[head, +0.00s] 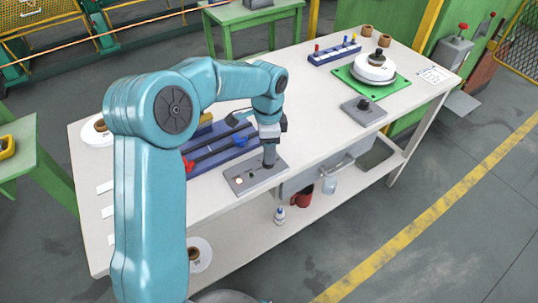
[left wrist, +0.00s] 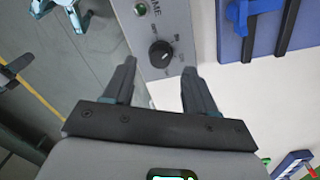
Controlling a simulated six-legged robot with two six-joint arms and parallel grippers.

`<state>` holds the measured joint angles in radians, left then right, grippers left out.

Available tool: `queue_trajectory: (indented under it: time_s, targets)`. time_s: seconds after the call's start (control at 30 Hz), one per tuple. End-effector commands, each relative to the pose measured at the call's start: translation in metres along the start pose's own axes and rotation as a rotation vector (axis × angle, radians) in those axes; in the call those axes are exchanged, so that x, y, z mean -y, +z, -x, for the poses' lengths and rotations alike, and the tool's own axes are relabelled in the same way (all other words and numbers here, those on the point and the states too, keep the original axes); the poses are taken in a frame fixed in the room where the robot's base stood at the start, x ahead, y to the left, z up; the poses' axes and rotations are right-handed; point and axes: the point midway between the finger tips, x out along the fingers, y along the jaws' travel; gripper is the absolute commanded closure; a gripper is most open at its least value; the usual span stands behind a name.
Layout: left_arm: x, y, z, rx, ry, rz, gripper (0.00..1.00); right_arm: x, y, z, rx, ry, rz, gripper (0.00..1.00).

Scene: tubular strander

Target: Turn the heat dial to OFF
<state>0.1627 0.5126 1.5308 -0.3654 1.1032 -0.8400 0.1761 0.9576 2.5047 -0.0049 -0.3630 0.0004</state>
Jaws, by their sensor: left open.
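The heat dial (left wrist: 160,53) is a round black knob with a pale mark, on a grey panel (left wrist: 172,18) with small lettering around it. In the head view the grey panel (head: 245,184) lies at the table's front edge, and the dial is hidden by my gripper. My left gripper (head: 269,163) points down over the panel. In the left wrist view my left gripper (left wrist: 159,66) is open, with the dial showing between its fingertips. I cannot tell whether they touch it. My right gripper is not in view.
A blue rack (head: 222,150) with dark bars lies just behind the panel. A second grey box with a black knob (head: 364,108) and a white reel on a green plate (head: 400,86) are farther right. A red mug (head: 302,196) stands on the lower shelf. The tabletop between is clear.

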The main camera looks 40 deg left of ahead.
Motion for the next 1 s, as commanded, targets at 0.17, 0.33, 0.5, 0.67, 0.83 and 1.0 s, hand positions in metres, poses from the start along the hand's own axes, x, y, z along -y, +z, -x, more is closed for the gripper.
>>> queue_trajectory:
  time_s: [0.17,0.33,0.5,0.67,0.83,1.0]
  targets:
    - [0.001,-0.001,-0.027,0.001,0.001,-0.001,0.44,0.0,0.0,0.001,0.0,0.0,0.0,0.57]
    - [0.002,-0.002,-0.037,-0.001,0.0,0.0,0.44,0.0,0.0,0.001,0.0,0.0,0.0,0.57]
    - [0.003,-0.002,-0.038,-0.001,-0.001,0.0,0.44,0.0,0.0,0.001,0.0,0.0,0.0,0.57]
    - [0.002,-0.002,-0.038,-0.001,-0.001,0.0,0.7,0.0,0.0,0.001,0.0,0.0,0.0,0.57]
    - [0.002,-0.002,-0.037,-0.001,0.0,0.0,1.0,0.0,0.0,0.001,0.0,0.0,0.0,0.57]
    - [0.002,-0.003,-0.038,-0.002,0.0,0.013,1.0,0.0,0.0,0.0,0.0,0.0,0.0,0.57]
